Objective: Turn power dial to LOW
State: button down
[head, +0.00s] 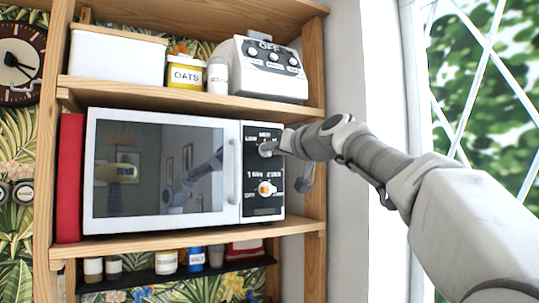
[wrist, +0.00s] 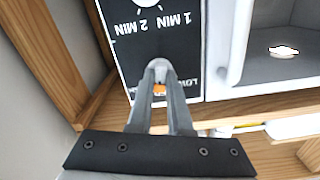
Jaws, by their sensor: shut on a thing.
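The white microwave (head: 262,222) stands on the middle shelf with a black control panel (head: 248,165) at its right. My gripper (head: 268,149) is at the upper dial, the power dial, and its fingers hide most of it. In the wrist view the panel is upside down, and my gripper (wrist: 158,75) is shut on the power dial, with an orange part of it (wrist: 159,89) showing between the fingers. The LOW label (wrist: 194,76) is partly visible beside the fingers. I cannot tell which label the dial points to. The lower time dial (head: 265,188) has an orange centre and minute labels.
The microwave handle (head: 232,170) is just left of the panel. A wooden post (head: 314,190) stands close on the right. The shelf above holds an OATS jar (head: 186,72), a white box (head: 117,55) and a white appliance with OFF lettering (head: 262,68).

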jog(key=shift+f, duration=0.1)
jog(key=shift+n+b, duration=1.25)
jog(key=shift+n, duration=1.05)
